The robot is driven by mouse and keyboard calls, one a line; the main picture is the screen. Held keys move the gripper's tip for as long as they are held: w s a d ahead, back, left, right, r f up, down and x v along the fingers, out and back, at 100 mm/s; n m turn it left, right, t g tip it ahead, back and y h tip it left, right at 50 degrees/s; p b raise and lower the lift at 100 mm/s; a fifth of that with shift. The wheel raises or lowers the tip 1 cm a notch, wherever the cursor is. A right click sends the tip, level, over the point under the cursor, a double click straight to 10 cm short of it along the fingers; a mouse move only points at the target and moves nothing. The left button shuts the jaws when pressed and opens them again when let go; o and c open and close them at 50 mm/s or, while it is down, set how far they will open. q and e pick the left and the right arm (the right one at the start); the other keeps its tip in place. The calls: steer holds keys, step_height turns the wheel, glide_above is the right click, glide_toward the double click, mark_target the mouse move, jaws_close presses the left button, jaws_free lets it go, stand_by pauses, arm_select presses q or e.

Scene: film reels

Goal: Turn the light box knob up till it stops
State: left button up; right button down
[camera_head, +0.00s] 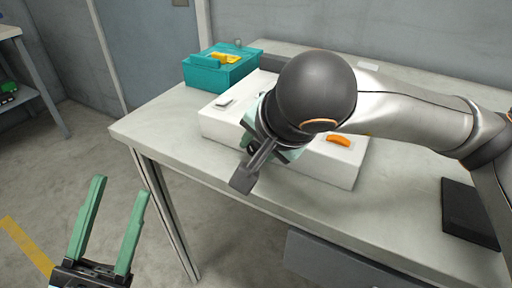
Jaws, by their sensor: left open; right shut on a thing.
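The white light box (215,123) lies on the table under my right arm. My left gripper (112,215) is open and empty, with green fingers spread apart, over the floor in front of the table's left end.
A teal bin (205,75) with a yellow item (225,58) stands at the back left of the table (150,125). An orange item (339,140) lies on the light box. A dark flat pad (468,212) lies at the right. The table's front left is clear.

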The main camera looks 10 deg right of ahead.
steer(key=c, duration=0.6)
jaws_free()
steer(key=shift+r, duration=0.15)
steer(key=p+v, duration=0.1)
steer(key=v, duration=0.5)
steer(key=shift+w, duration=0.1)
arm_select(q)
steer(key=w+f+n+y+p, duration=0.1)
steer(key=w+f+n+y, duration=0.4)
steer(key=f+y, duration=0.1)
steer(key=shift+a+f+g+p, duration=0.25)
steer(key=shift+a+g+p, duration=0.05)
steer(key=shift+a+g, duration=0.15)
arm_select(e)
steer(key=shift+v, duration=3.25)
arm_select(q)
steer(key=shift+w, duration=0.1)
